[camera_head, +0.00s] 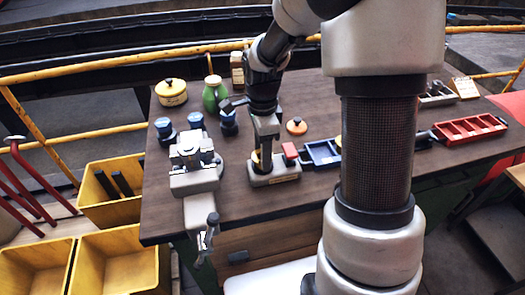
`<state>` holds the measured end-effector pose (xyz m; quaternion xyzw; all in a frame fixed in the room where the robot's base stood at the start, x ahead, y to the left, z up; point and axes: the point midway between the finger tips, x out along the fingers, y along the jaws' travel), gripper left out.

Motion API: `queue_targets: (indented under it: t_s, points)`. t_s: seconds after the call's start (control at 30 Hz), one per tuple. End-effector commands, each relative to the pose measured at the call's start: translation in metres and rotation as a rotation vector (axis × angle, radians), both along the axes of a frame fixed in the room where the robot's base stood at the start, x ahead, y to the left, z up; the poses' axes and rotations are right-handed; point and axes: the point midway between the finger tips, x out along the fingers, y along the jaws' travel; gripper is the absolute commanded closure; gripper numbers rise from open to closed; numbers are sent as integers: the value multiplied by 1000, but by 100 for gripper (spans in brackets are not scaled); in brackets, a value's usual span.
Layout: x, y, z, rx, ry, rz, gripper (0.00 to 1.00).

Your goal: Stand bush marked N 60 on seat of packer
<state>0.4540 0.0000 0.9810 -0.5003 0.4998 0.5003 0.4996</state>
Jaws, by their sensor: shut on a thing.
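My gripper (263,108) hangs from the dark wrist over the middle left of the bench. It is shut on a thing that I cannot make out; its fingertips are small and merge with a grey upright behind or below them. A grey fixture base (275,172) with a pale label sits beneath it. A small brass-coloured round piece (257,159) shows at the left of this base; I cannot tell whether it is held or part of the fixture. No N 60 mark is readable, and I cannot pick out the packer's seat for certain.
A grey vice (194,172) stands at the left front edge. Several blue-topped pieces (195,120), a green jar (214,94) and a yellow pot (171,93) stand behind. Blue (323,152) and red (470,130) trays lie right. My arm column hides part of the bench.

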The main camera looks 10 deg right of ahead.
Motion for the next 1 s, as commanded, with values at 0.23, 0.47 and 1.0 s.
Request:
queue_targets:
  t_s: [0.23, 0.47, 1.0]
  points:
    - [0, 0, -2, 0, -1, 0, 84]
    - [0, 0, -2, 0, -1, 0, 41]
    - [0, 0, 8, 0, -1, 0, 31]
